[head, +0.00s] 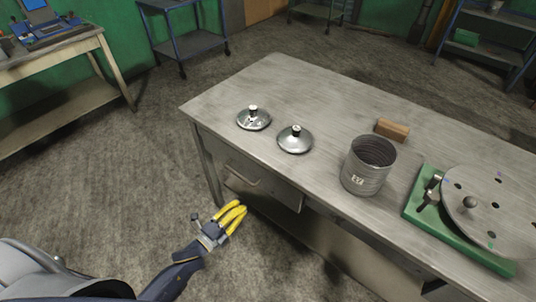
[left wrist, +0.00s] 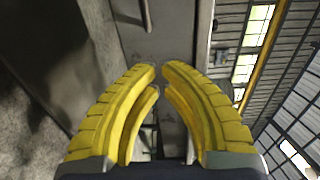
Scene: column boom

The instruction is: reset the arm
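My left gripper (head: 242,208) has yellow ribbed fingers and is in front of the grey workbench (head: 320,90), low beside the drawer (head: 262,185). In the left wrist view its fingertips (left wrist: 160,68) nearly meet, with only a thin gap and nothing held between them. The grey panel of the bench front (left wrist: 165,35) shows beyond the tips. My right gripper is in neither view.
On the bench are two metal lids (head: 253,119) (head: 295,140), a ribbed metal can (head: 367,166), a wooden block (head: 392,130) and a green-based device with a round disc (head: 490,212). A side table (head: 60,45) stands at upper left. Floor left of the bench is clear.

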